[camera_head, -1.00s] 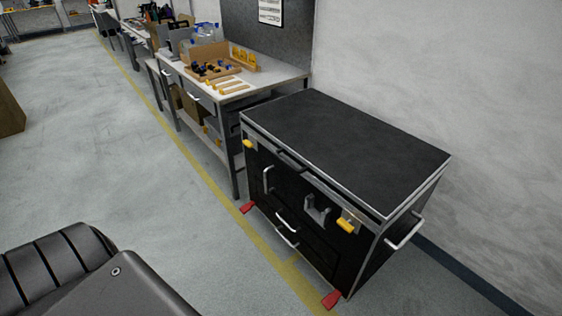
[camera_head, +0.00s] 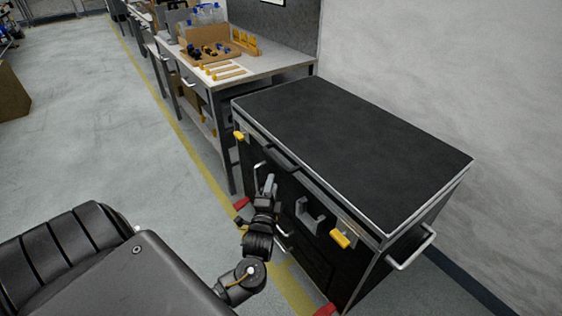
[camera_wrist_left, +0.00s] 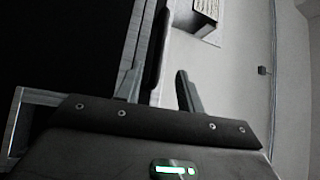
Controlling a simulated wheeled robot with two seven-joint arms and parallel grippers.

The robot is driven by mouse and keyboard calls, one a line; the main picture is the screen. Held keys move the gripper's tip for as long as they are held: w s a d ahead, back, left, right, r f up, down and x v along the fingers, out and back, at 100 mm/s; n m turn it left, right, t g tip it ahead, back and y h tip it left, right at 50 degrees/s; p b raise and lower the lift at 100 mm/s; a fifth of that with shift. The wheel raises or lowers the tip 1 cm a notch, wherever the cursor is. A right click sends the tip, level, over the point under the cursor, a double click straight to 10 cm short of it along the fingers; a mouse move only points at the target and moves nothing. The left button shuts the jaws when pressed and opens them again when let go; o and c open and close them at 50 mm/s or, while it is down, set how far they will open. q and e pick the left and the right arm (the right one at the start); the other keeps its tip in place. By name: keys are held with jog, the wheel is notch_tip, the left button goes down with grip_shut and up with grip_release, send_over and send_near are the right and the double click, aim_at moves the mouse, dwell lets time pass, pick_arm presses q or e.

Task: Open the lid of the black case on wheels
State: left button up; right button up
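The black case (camera_head: 315,250) stands against the wall with its flat black lid (camera_head: 350,140) shut. A dark lid handle (camera_head: 281,158) is at the front edge. Yellow latches sit at the front left (camera_head: 239,136) and front right (camera_head: 340,240). My left gripper (camera_head: 268,183) is in front of the case, below the lid handle. In the left wrist view its two fingers (camera_wrist_left: 157,88) are apart. A dark bar (camera_wrist_left: 160,45) shows beyond the gap, and the case's metal edge (camera_wrist_left: 135,40) is at left; I cannot tell whether the fingers touch anything. My right gripper is out of view.
A workbench (camera_head: 285,65) with a wooden tray and small parts stands behind the case to the left. The wall (camera_head: 460,70) is close on the right. Side handle (camera_head: 412,250) sticks out at the right.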

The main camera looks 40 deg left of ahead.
aim_at(277, 159)
pick_arm(q)
jog(key=x, duration=1)
jog(key=shift+w+a, duration=0.25)
jog(key=shift+a, duration=0.05)
grip_shut()
